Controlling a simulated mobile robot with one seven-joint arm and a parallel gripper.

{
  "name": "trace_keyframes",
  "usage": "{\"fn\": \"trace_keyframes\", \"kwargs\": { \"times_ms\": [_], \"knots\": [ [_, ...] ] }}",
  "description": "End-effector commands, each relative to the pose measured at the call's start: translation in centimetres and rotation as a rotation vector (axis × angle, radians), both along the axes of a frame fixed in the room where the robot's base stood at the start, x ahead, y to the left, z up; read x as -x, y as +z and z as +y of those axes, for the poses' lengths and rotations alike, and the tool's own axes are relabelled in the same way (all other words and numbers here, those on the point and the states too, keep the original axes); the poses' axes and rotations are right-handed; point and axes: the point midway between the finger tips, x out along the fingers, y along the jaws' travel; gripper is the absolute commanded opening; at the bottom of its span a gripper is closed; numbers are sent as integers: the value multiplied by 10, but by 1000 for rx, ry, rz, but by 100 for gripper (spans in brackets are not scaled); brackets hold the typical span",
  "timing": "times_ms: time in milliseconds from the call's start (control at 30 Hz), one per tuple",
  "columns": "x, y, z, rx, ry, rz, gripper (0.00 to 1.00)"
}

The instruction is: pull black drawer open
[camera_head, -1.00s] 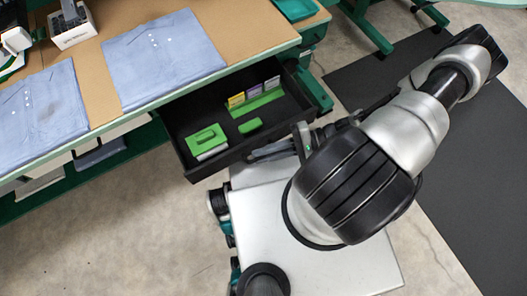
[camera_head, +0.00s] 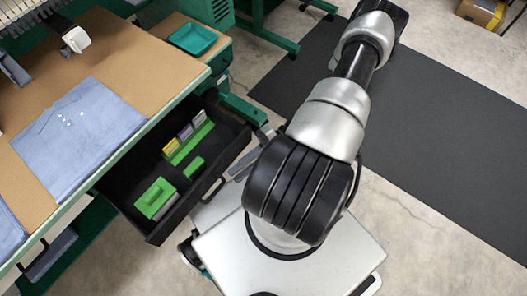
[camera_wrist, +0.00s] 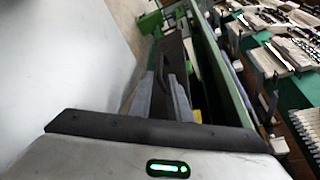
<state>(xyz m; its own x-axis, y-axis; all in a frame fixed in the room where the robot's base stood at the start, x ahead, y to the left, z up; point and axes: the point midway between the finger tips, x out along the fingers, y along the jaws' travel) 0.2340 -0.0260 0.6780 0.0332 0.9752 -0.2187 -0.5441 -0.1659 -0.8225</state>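The black drawer (camera_head: 150,222) stands pulled out from under the workbench, with its inside in plain view. Its dark bar handle (camera_head: 213,189) shows on the front face, towards my base. My gripper (camera_head: 240,166) is just right of the handle, close to the drawer front and partly hidden by my arm. In the wrist view, the two grey fingers of my gripper (camera_wrist: 160,95) stand apart with a gap between them, and I see nothing clearly held. The dark drawer front (camera_wrist: 174,50) runs away edge-on beyond the fingers.
The drawer holds a green box (camera_head: 155,198), a smaller green block (camera_head: 194,167) and a green rack (camera_head: 188,145) with cards. A dark mat (camera_head: 420,130) lies on open floor to the right.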

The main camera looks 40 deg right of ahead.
Motion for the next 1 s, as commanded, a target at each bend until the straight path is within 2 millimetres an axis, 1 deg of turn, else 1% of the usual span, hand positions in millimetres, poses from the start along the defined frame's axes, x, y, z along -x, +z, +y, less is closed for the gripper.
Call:
{"fn": "trace_keyframes", "kwargs": {
  "times_ms": [33, 200, 300, 400, 600, 1000],
  "knots": [
    [0, 2, -14, 5, -2, -1, 17],
    [1, 10, -51, 5, -1, -1, 17],
    [2, 14, -67, 5, -2, 0, 17],
    [3, 16, -78, 3, -2, 2, 17],
    [3, 18, -85, 1, -1, 1, 17],
    [3, 19, -85, 1, -1, 1, 17]
  ]
}}
